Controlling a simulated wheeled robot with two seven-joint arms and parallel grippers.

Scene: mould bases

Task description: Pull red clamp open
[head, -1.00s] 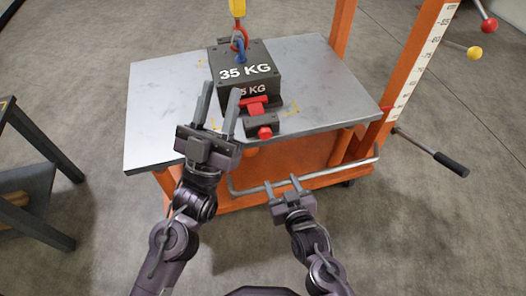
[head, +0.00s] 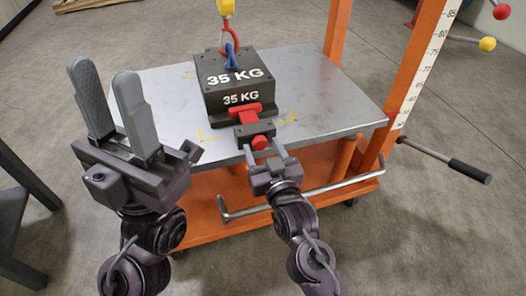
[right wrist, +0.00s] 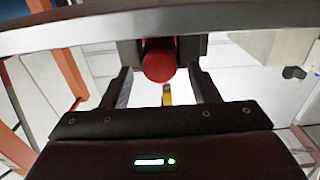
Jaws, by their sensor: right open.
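The red clamp (head: 245,109) sits at the front foot of the dark 35 KG block (head: 232,80), on the table's front edge. Its red round knob (head: 260,142) points toward me from a dark bracket. My right gripper (head: 265,152) is open at the knob, its fingers on either side of it. In the right wrist view, the knob (right wrist: 159,62) shows between the spread fingers of the right gripper (right wrist: 164,75); I cannot tell whether they touch it. My left gripper (head: 104,74) is open and empty, raised left of the table, apart from the clamp.
The metal tabletop (head: 165,90) is bare around the block. An orange post (head: 415,80) with a scale and a black-gripped lever (head: 468,170) stand at the right. A grey bar (head: 300,194) runs below the table's front edge. A dark stand (head: 25,210) is at the left.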

